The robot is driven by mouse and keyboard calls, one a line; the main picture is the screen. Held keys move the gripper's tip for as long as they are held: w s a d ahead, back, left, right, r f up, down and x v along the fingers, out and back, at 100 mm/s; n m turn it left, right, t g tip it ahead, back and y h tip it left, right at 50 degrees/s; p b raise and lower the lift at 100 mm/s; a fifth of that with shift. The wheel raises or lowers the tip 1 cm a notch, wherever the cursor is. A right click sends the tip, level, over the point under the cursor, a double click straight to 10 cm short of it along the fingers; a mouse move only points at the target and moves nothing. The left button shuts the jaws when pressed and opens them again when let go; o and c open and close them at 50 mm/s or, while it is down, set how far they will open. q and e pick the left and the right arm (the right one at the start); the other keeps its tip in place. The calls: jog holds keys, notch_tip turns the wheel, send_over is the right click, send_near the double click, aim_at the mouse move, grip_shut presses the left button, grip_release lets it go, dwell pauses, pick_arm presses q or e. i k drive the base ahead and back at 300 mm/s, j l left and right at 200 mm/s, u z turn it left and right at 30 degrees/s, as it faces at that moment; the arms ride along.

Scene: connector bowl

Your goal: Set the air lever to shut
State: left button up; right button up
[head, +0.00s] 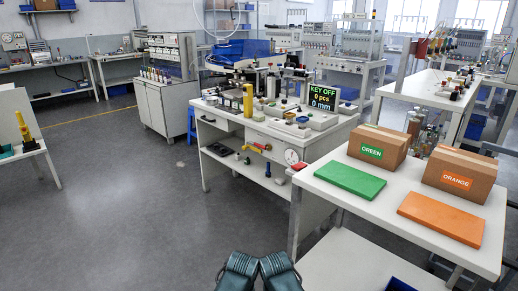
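A small yellow lever-like part (257,146) with a red part beside it sits on the front panel of the white machine bench (225,124). It looks like the air lever, but it is too small to tell its exact angle. A round white gauge (291,156) is on the same panel to its right. Two dark teal parts of my arms show side by side at the bottom middle, well short of the bench. No gripper fingers can be seen.
A display (321,97) on the bench reads KEY OFF, 0 pcs, 0 mm. A white table (385,210) at the right holds a green mat (350,181), an orange mat (441,219) and two labelled cardboard boxes. Grey floor (130,215) is clear before the bench's left side.

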aim_at(264, 148)
jog(key=i+j+z, duration=0.4)
jog(key=i+j, duration=0.2)
jog(key=i+j+z, duration=0.2)
jog(key=j, duration=0.35)
jog(key=i+j+z, duration=0.15)
jog(key=j, duration=0.3)
jog(key=i, duration=0.1)
